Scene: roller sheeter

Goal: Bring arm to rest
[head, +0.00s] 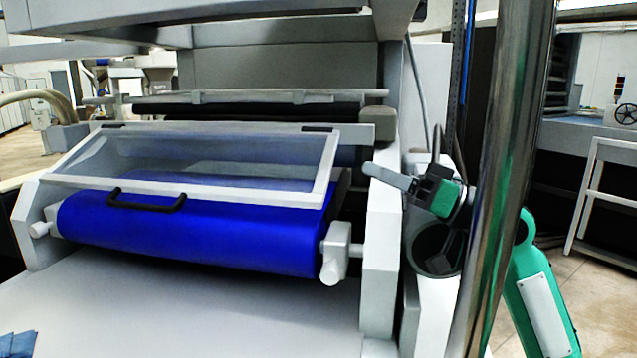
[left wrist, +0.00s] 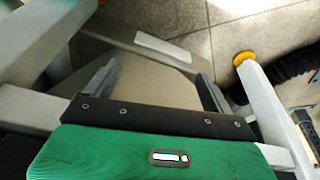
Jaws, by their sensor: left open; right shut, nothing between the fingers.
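My right gripper (head: 372,168) is in the head view, beside the right side frame of the roller machine. Its grey fingers point left and are shut with nothing between them. Its green and black body is close above a dark round holder (head: 438,262) on the machine's side. I cannot tell whether they touch. My right arm runs behind a shiny metal post, and its green link shows on the far side. My left gripper (left wrist: 153,88) is in the left wrist view. Its two dark fingers are wide apart with nothing held between them. The head view does not show it.
The machine has a blue roller (head: 190,235) under a tilted clear guard (head: 215,160) with a black handle (head: 146,203). The metal post (head: 505,170) stands close to my right arm. Blue material (head: 18,346) lies at lower left. A white ladder-like frame (head: 590,190) stands at right.

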